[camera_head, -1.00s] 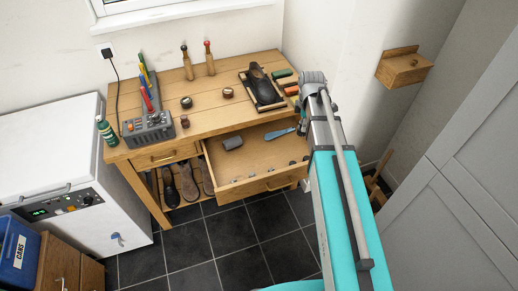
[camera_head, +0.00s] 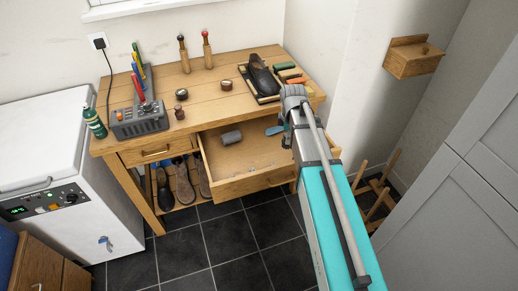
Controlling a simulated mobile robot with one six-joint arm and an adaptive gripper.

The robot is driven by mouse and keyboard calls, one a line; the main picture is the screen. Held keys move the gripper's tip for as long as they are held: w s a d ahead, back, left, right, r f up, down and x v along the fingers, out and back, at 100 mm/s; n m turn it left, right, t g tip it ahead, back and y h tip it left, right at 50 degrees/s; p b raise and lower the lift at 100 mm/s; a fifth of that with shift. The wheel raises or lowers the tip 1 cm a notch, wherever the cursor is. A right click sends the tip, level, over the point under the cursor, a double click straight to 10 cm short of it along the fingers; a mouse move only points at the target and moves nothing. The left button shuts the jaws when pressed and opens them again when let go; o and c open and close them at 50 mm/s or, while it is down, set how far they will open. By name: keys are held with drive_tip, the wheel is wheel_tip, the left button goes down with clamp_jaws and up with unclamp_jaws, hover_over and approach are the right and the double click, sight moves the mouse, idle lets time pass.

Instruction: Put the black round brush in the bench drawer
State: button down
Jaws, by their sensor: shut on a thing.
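The bench drawer (camera_head: 262,184) is pulled open under the right part of the wooden bench (camera_head: 200,105). A grey rounded block (camera_head: 231,138) and a partly hidden blue item (camera_head: 274,130) lie inside it, with several tiny bits near its front. My arm reaches up over the drawer's right end. Its grey joint is at the bench's front edge. My gripper and anything in it are hidden behind the arm. I cannot make out the black round brush for certain. Small round dark-topped items (camera_head: 181,93) stand on the bench top, too small to identify.
A black shoe (camera_head: 262,74) sits on a tray at the bench's back right. A grey tool caddy (camera_head: 139,120) and green bottle (camera_head: 94,122) stand left. A white appliance (camera_head: 70,180) adjoins the bench. A wooden rack (camera_head: 376,195) stands right. The floor in front is clear.

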drive_tip(key=shift+a+f, duration=0.15)
drive_tip(key=shift+f, duration=0.15)
drive_tip(key=shift+w+d+f+b, duration=0.7)
drive_tip(key=shift+w+f+b, duration=0.85)
drive_tip(key=shift+w, duration=0.55)
drive_tip(key=shift+w+d+f+b, duration=0.7)
drive_tip(key=shift+w+f+b, duration=0.8)
drive_tip(key=shift+w, duration=0.55)
drive_tip(key=shift+w+d+f+b, duration=0.7)
drive_tip(key=shift+w+f+b, duration=0.8)
drive_tip(key=shift+w, duration=0.6)
drive_tip(key=shift+w+d+f+b, duration=0.1)
drive_tip(key=shift+w+f+b, duration=0.25)
drive_tip(key=shift+b, duration=0.2)
drive_tip(key=shift+f+b, duration=0.35)
drive_tip(key=shift+f, duration=0.05)
drive_tip(key=shift+f+b, duration=1.15)
drive_tip(key=shift+f, duration=0.05)
